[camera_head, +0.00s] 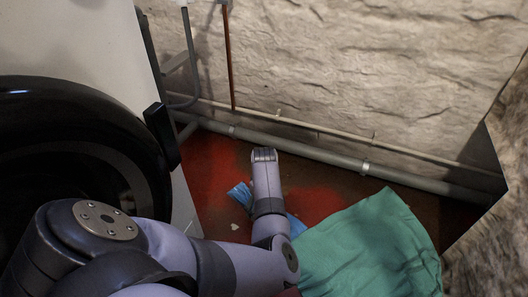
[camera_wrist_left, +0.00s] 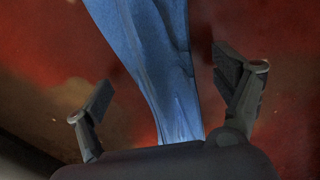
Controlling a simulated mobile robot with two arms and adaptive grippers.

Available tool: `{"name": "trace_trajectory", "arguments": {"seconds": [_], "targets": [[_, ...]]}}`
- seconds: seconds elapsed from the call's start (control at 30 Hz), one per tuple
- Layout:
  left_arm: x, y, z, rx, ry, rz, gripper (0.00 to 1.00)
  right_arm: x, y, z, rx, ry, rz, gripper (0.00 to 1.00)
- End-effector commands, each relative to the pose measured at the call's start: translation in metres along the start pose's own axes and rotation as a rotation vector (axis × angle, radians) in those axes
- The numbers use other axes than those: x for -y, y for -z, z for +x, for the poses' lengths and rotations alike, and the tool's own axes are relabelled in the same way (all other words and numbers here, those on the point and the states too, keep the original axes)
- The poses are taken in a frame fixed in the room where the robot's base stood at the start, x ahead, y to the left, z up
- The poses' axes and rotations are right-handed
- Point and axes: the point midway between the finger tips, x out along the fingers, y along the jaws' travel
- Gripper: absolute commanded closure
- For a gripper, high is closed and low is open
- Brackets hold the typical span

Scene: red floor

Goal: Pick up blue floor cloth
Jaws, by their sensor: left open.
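The blue floor cloth (camera_head: 240,194) lies on the red floor. In the head view my left arm covers its middle, and another blue piece (camera_head: 296,226) shows to the right of the arm. In the left wrist view the cloth (camera_wrist_left: 150,60) is a long, creased strip running from the top edge down to the gripper's palm. My left gripper (camera_wrist_left: 163,72) is open, with one finger on each side of the strip and visible gaps between. In the head view its fingers are hidden behind my wrist. My right gripper is not in view.
A green cloth (camera_head: 372,245) lies at lower right, beside my left arm. A white machine with a round black door (camera_head: 80,150) stands at left. A grey pipe (camera_head: 310,152) runs along the stone wall's base (camera_head: 360,70). Bare red floor (camera_head: 210,165) shows between.

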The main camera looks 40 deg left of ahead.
Motion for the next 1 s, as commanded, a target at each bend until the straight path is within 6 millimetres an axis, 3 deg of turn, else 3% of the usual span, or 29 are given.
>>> {"name": "trace_trajectory", "arguments": {"seconds": [0.27, 1.0], "targets": [[-0.0006, -0.0002, 0.0026, 0.0, -0.001, 0.001, 0.12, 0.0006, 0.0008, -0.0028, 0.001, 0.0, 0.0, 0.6], [-0.0006, 0.0, 0.0027, 0.0, -0.001, 0.001, 0.62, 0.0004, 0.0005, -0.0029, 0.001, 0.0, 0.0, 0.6]]}}
